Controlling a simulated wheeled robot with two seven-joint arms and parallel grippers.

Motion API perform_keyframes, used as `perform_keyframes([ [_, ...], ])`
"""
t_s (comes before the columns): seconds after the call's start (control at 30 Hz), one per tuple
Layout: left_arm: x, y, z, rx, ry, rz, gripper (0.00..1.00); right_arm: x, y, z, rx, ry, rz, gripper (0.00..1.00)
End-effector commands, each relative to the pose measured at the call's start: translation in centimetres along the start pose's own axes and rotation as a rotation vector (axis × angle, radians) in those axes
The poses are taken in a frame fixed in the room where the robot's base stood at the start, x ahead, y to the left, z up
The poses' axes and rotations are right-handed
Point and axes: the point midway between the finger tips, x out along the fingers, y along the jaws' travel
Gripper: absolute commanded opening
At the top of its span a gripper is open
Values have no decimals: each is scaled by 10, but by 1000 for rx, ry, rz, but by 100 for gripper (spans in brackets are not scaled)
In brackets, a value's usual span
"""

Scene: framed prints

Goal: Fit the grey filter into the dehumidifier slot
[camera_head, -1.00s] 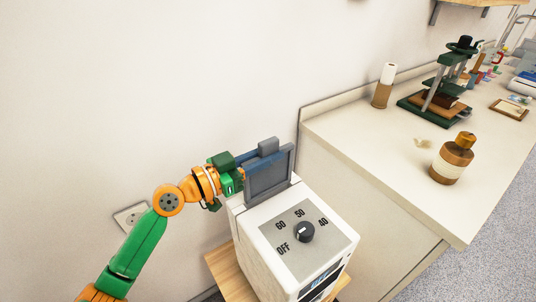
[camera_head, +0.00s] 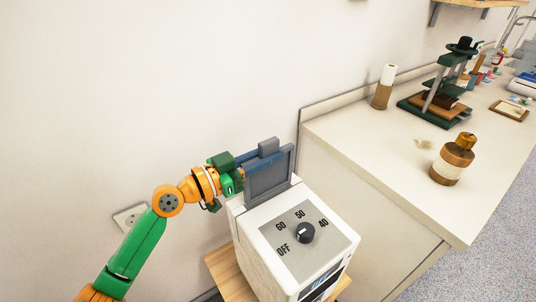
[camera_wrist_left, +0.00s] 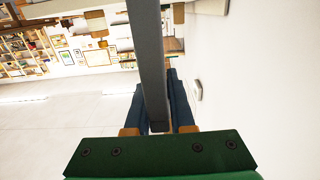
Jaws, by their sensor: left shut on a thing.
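The grey filter (camera_head: 268,175) is a flat framed panel with a tab on its top edge. It stands upright over the rear top of the white dehumidifier (camera_head: 262,250). My left gripper (camera_head: 245,165) is shut on the filter from its left side. In the left wrist view the filter (camera_wrist_left: 148,60) shows edge-on between the two blue fingers (camera_wrist_left: 159,110). The slot is hidden by the filter, so I cannot tell whether the filter's lower edge is inside it. The dehumidifier's dial (camera_head: 305,233) has a black knob and the marks OFF, 60, 50 and 40. My right gripper is not in view.
The dehumidifier stands on a light wooden stand (camera_head: 222,268) against the wall. To the right is a counter (camera_head: 385,150) with a brown bottle (camera_head: 453,160), a paper-roll holder (camera_head: 383,90) and a green press (camera_head: 445,85). A wall socket (camera_head: 128,216) is behind my left arm.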

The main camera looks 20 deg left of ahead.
Motion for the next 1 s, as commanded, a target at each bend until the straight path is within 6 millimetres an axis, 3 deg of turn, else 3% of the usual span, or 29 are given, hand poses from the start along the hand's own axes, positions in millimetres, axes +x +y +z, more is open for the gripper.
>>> perform_keyframes([
  [1.0,0,0,0,0,0,0,0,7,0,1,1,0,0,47],
])
